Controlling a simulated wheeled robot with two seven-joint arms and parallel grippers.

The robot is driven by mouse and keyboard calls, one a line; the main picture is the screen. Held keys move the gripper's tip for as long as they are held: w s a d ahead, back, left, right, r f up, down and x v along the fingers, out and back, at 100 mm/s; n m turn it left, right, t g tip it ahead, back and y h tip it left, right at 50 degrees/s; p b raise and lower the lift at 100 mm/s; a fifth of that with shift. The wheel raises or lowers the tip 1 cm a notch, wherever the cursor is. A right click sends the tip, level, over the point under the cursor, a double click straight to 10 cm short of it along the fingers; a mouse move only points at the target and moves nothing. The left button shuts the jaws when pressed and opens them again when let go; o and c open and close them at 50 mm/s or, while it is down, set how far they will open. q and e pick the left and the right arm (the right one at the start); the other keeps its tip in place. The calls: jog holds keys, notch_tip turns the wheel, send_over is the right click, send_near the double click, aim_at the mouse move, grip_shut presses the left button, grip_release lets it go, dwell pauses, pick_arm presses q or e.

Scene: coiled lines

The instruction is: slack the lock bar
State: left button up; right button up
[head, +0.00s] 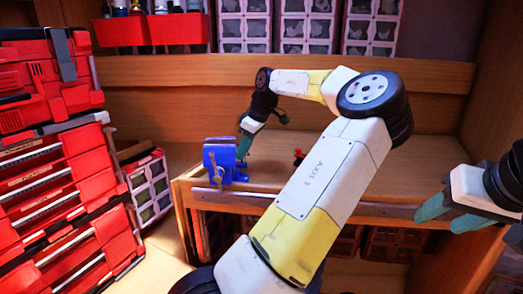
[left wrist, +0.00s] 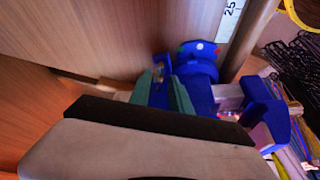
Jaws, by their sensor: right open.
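A blue vise (head: 221,156) stands at the front left edge of the wooden workbench, with a thin metal handle (head: 214,172) on its front side. My left gripper (head: 242,149) reaches down at the vise's right, rear side, its green fingers very close to it. In the left wrist view the vise (left wrist: 195,70) lies just beyond the green fingers of my left gripper (left wrist: 161,94). The fingers stand apart there, with dark blue between them; whether they grip a bar is unclear. I cannot pick out the lock bar for certain. My right gripper (head: 444,208) is open and empty at the right.
A small red item (head: 299,156) is on the bench (head: 400,178) behind my left arm. Red tool drawers (head: 65,195) stand at the left. Red bins (head: 180,29) and clear drawers (head: 370,27) line the back shelf. The bench's right part looks clear.

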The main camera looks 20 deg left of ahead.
pick_arm(q)
grip_shut()
jog(key=shift+m, duration=0.5)
jog(key=shift+o, duration=0.2)
grip_release()
jog(key=v, duration=0.7)
jog(key=shift+s+r, duration=0.25)
jog(key=shift+r, duration=0.15)
